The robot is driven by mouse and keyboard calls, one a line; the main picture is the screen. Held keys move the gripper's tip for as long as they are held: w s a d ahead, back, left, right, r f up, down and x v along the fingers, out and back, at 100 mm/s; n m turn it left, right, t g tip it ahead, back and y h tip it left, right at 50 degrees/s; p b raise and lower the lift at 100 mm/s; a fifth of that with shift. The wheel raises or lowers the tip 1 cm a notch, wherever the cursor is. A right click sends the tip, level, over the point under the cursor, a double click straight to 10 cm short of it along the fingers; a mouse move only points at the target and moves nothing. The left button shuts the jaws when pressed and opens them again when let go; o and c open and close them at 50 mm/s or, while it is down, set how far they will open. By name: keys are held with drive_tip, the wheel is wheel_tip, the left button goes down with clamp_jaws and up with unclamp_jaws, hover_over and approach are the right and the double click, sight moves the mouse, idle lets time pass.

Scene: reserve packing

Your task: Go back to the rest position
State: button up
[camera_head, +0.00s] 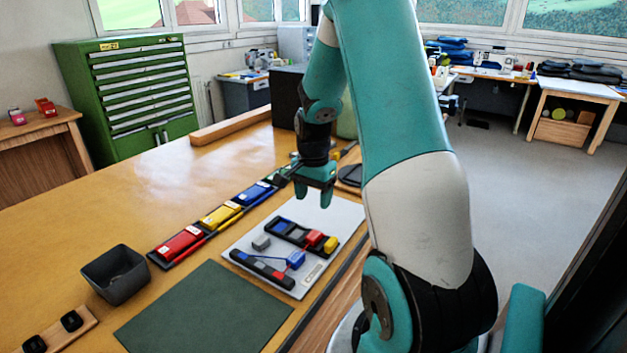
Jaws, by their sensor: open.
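My gripper (314,194) is a teal parallel gripper at the end of my teal and white arm. It hangs pointing down above the far end of the white board (328,219) on the wooden table. Its jaws are open and I see nothing between them. On the board lie a dark tray (262,269) and a second dark tray (290,236). Blue, red, yellow and grey blocks sit in or beside them. A blue block (295,259) and a grey block (261,243) lie between the two trays.
A row of red (180,243), yellow (220,215) and blue (254,193) boxes runs left of the board. A dark grey bin (115,275) and a green mat (205,312) are nearer. A green cabinet (125,95) stands behind.

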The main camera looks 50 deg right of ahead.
wheel_tip(320, 180, up, 6)
drive_tip(key=shift+f, duration=0.1)
